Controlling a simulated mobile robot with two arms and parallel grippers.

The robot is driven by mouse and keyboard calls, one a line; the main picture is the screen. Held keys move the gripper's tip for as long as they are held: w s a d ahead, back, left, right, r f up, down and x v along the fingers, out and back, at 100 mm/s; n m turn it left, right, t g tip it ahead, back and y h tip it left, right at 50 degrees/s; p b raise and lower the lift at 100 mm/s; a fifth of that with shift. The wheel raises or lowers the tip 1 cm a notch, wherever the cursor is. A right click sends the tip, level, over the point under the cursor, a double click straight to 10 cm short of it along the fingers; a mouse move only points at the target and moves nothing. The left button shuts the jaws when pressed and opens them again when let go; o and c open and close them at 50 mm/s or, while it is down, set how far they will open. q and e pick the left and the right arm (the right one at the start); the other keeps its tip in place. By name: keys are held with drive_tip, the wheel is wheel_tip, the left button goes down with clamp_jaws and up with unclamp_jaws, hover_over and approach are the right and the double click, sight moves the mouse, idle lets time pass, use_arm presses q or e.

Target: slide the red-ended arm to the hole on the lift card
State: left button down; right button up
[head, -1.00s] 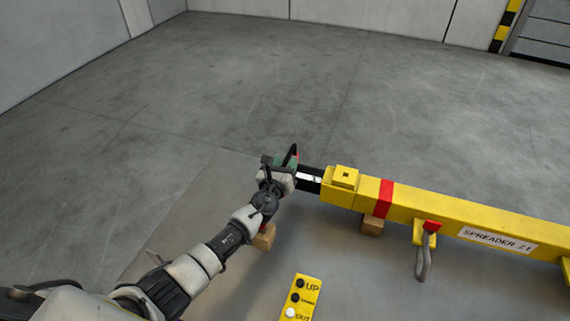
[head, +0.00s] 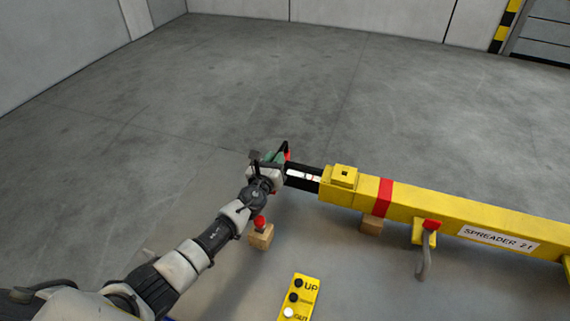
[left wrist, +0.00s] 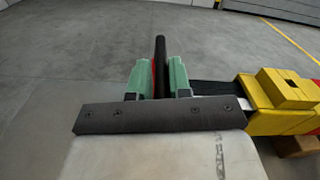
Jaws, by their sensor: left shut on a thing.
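The black sliding arm (head: 305,168) sticks out of the left end of the yellow spreader beam (head: 405,204). A white strip with small marks shows on its side. My left gripper (head: 279,160) is at the arm's outer end. In the left wrist view, its green fingers (left wrist: 158,76) are shut on a red and black upright part (left wrist: 160,55) of that end. A small red piece (head: 260,221) shows below my wrist. The yellow lift card (head: 299,298) has a column of dots, two black and one white, with "UP" at the top. My right gripper is out of view.
Wooden blocks stand under the beam (head: 371,225) and under the arm's end (head: 261,236). A grey hook (head: 425,258) hangs from the beam. The grey floor (head: 200,120) left of and behind the gripper is clear.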

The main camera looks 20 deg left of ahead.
use_arm(q)
drive_tip(key=a+b, duration=0.1)
drive_tip(key=a, duration=0.4)
drive_tip(key=shift+w+a, duration=0.1)
drive_tip(key=shift+a, duration=0.25)
drive_tip(key=c, duration=1.4)
unclamp_jaws()
drive_tip(key=shift+o, duration=1.4)
drive_tip(key=shift+d, duration=0.1)
